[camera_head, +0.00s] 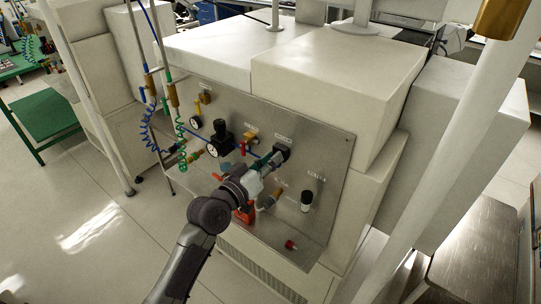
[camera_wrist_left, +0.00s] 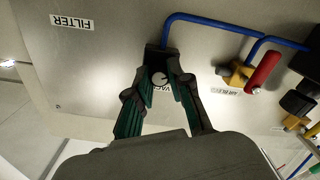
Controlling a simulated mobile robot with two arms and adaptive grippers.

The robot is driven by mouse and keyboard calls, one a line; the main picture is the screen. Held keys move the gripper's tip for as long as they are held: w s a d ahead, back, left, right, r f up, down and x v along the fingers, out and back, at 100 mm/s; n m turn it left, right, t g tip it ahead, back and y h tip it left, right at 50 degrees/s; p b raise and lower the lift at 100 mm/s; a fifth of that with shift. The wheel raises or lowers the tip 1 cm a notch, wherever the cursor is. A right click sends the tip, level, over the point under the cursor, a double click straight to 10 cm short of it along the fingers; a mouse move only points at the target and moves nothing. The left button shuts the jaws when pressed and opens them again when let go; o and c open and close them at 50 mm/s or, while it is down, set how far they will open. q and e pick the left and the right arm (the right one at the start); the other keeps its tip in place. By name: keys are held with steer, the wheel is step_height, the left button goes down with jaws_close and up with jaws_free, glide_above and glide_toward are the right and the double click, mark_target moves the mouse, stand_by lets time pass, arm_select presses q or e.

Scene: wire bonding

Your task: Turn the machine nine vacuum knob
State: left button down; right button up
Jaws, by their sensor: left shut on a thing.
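My right gripper is not in view.
Blue tubing (camera_wrist_left: 215,22) runs close to the gripper. A white post (camera_head: 450,120) stands at right.

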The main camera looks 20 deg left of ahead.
arm_select(q)
steer(key=shift+n+p, duration=0.55)
steer(key=shift+n, duration=0.75)
steer(key=c, duration=1.1)
jaws_free()
steer(key=shift+o, duration=0.2)
steer(key=shift+s+a, duration=0.1)
steer(key=v, duration=1.1)
steer(key=shift+s, duration=0.4)
steer(key=shift+a, duration=0.1)
